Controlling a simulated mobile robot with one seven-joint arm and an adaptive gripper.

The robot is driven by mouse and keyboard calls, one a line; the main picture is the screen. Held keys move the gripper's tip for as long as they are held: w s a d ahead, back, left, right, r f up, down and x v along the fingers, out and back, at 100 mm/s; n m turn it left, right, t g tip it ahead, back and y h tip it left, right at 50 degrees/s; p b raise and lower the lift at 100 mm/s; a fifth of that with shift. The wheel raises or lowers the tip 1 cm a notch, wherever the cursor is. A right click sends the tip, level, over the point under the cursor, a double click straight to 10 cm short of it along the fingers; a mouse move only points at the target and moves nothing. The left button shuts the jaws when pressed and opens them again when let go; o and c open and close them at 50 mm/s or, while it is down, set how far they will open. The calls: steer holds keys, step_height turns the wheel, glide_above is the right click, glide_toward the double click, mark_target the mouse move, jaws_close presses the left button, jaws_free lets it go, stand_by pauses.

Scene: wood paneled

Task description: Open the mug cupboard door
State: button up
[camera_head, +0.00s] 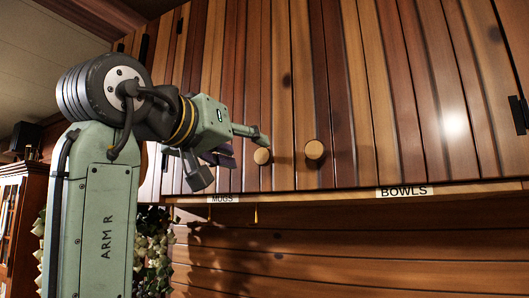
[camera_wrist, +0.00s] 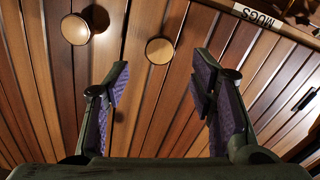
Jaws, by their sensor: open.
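The mug cupboard door (camera_head: 232,90) is a panel of upright wooden planks in mixed browns, and it looks shut. Its round pale wooden knob (camera_head: 262,156) is near the door's lower right corner. In the wrist view this knob (camera_wrist: 159,51) shows beyond and between my fingertips. A "MUGS" label (camera_head: 222,199) is on the ledge below, and it shows at the top of the wrist view (camera_wrist: 258,17). My gripper (camera_head: 236,158) is open and empty, just left of the knob in the head view. In the wrist view its purple-padded fingers (camera_wrist: 162,78) are spread wide. Contact with the knob is not visible.
A second round knob (camera_head: 315,150) sits close to the right on the neighbouring door, above the "BOWLS" label (camera_head: 404,191). It also shows in the wrist view (camera_wrist: 75,29). Small hooks (camera_head: 255,215) hang under the ledge. A leafy plant (camera_head: 153,250) stands lower left.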

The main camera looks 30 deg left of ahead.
mark_target(261, 155)
steer(key=w+p, duration=0.1)
steer(key=w, duration=0.2)
steer(key=w+p, duration=0.1)
steer(key=w, duration=0.3)
steer(key=shift+w+a, duration=0.2)
steer(key=shift+w, duration=0.1)
steer(key=shift+c, duration=0.3)
jaws_close()
